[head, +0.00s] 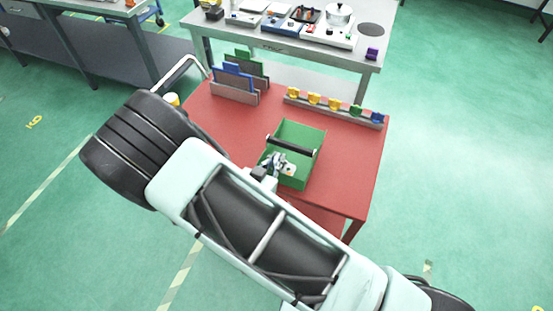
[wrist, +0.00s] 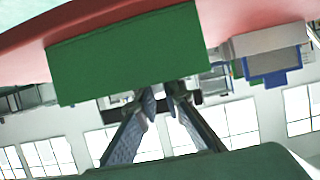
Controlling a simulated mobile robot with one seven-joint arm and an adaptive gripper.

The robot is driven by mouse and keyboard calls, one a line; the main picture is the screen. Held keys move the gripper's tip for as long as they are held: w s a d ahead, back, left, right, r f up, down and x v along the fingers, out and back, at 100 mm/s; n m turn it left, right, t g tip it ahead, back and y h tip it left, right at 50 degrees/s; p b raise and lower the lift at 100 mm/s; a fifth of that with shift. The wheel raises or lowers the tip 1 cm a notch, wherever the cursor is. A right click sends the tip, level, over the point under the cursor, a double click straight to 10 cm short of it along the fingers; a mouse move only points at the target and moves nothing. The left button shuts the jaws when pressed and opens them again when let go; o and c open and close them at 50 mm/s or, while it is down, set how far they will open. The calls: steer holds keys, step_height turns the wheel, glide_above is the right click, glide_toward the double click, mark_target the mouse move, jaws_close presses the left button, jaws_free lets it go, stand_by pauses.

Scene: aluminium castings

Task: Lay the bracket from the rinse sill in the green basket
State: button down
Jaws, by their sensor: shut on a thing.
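The green basket (head: 313,150) stands on the red table, with a black handle bar (head: 290,145) across its top. My gripper (head: 281,164) reaches over the near left part of the basket. It is shut on a small grey metal piece (head: 290,170), which appears to be the bracket, over the basket. The fingers hide part of it, and I cannot tell whether it touches the basket floor. In the wrist view, the fingers of my gripper (wrist: 165,98) come close together beneath the green basket wall (wrist: 125,55); the bracket is not clear there.
A grey ledge (head: 335,108) with several yellow, green and blue pieces runs along the table's back edge. Blue and green upright racks (head: 238,75) stand at the back left. The red table (head: 350,180) is clear right of the basket. A grey bench (head: 290,45) stands behind.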

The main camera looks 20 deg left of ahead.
steer(key=c, duration=2)
jaws_free()
steer(key=shift+f, duration=0.1)
steer(key=shift+c, duration=0.2)
steer(key=shift+r+p, duration=0.45)
steer(key=v, duration=1.2)
steer(key=shift+b, duration=0.35)
steer(key=shift+r, duration=0.15)
